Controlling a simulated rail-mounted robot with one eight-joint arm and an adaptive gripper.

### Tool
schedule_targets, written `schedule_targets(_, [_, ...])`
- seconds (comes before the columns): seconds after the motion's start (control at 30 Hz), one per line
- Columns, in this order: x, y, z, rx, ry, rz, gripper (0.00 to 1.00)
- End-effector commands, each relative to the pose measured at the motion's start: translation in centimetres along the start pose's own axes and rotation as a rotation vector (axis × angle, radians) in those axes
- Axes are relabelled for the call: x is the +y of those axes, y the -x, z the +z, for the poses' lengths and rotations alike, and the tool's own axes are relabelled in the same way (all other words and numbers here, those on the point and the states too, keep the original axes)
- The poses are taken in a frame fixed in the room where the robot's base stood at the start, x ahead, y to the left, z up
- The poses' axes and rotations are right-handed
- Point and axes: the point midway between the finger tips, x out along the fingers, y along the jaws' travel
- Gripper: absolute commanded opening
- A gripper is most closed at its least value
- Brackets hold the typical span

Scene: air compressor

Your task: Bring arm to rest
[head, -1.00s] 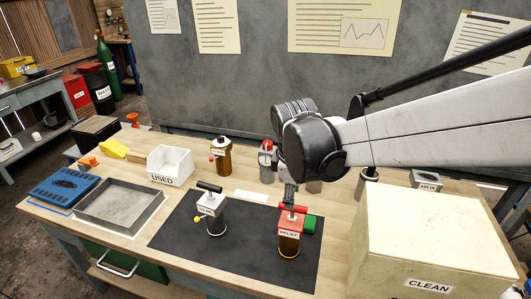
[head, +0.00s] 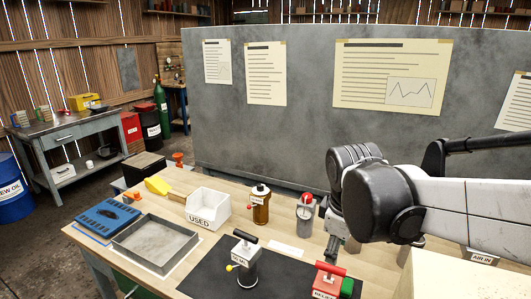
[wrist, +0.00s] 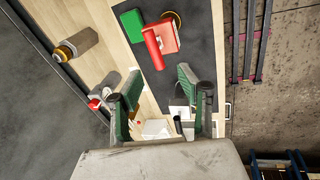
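My gripper (head: 333,247) is in the head view at the lower right, with its dark fingers pointing down toward the workbench. In the wrist view my gripper (wrist: 159,75) has its two green fingers spread wide apart, with nothing held between them. The red-topped RELIEF unit (head: 327,281) stands on the dark mat just below the fingertips in the head view, partly cut off by the frame. In the wrist view the red RELIEF unit (wrist: 164,40) lies beyond the fingertips, apart from them. My arm reaches in from the right.
A green block (wrist: 132,24) is beside the RELIEF unit. A white-topped, black-handled unit (head: 245,262) stands on the mat (head: 203,268). An amber bottle (head: 261,207), a grey can with a red part (head: 305,214), the USED bin (head: 208,207) and a metal tray (head: 155,243) stand around. A grey panel (head: 300,130) rises behind.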

Motion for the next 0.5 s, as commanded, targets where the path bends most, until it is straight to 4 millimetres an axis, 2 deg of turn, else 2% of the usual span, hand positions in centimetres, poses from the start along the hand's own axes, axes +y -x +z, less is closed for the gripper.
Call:
schedule_targets(0.2, [-2.3, 2.0, 2.7, 0.102, -0.280, 0.060, 0.36])
schedule_targets(0.5, [-5.4, 3.3, 5.9, 0.268, -0.671, 0.108, 0.36])
